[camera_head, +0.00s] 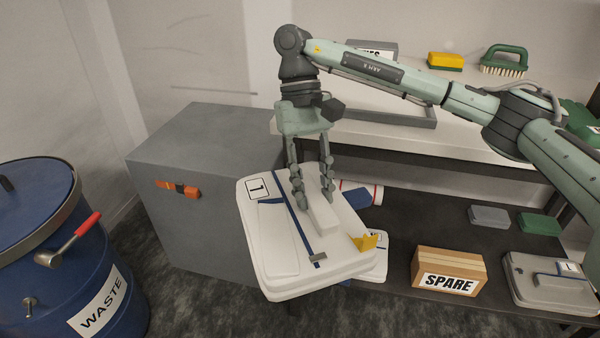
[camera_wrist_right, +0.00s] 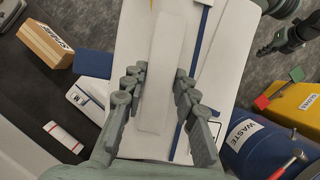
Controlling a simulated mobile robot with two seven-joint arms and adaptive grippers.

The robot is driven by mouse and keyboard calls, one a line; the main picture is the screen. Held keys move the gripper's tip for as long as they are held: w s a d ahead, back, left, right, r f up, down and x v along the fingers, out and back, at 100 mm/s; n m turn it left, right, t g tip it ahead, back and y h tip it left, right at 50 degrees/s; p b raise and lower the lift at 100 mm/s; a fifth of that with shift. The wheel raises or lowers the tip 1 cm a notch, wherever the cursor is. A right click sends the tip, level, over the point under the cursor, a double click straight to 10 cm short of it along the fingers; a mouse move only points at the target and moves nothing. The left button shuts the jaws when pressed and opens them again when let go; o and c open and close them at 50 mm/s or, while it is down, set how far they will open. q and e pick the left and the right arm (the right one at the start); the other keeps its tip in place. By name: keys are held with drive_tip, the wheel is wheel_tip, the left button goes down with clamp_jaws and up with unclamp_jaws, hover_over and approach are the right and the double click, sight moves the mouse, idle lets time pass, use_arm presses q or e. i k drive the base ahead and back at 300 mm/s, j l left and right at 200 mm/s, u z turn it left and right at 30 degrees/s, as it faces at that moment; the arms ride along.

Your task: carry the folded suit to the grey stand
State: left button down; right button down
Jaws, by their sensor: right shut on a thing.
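The folded suit (camera_head: 275,240) is a thick white pack with a blue strip, a number 1 label and a yellow tab. My right gripper (camera_head: 313,200) is shut on the raised white bar on its top. The wrist view shows the fingers (camera_wrist_right: 158,105) on either side of this bar (camera_wrist_right: 165,60). The suit hangs nearly level in front of the bench and overlaps the right side of the grey stand (camera_head: 200,135), a box-like block with a bare top. A second gripper (camera_wrist_right: 284,40), apparently my left, shows small at the wrist view's upper right; its jaws are unclear.
A blue waste drum (camera_head: 115,265) with a red-handled tool stands left of the stand. The dark lower shelf (camera_head: 430,220) holds a SPARE box (camera_head: 450,270), a grey case (camera_head: 550,285) and a white pack (camera_head: 377,270) partly hidden by the suit. A yellow bin (camera_wrist_right: 297,108) is beyond the drum.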

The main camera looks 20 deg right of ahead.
sight(190, 138)
drive_tip(key=u, duration=0.45)
drive_tip(key=i+u, duration=0.1)
drive_tip(key=u, duration=0.75)
drive_tip(key=i+u, duration=0.1)
drive_tip(key=u, duration=0.35)
drive_tip(key=l+u, duration=0.1)
drive_tip(key=u, duration=0.35)
drive_tip(key=i+l+u, duration=0.1)
drive_tip(key=u, duration=0.75)
drive_tip(key=i+l, duration=0.1)
drive_tip(key=l, duration=0.55)
drive_tip(key=l+z, duration=0.25)
drive_tip(key=z, duration=0.2)
drive_tip(key=l+z, duration=0.3)
drive_tip(key=z, duration=0.15)
drive_tip(key=l+z, duration=0.15)
drive_tip(key=z, duration=0.2)
drive_tip(key=l+z, duration=0.15)
drive_tip(key=z, duration=0.2)
drive_tip(key=i+l+z, duration=0.1)
drive_tip(key=z, duration=0.25)
drive_tip(key=k+j, duration=0.15)
drive_tip(key=k, duration=0.15)
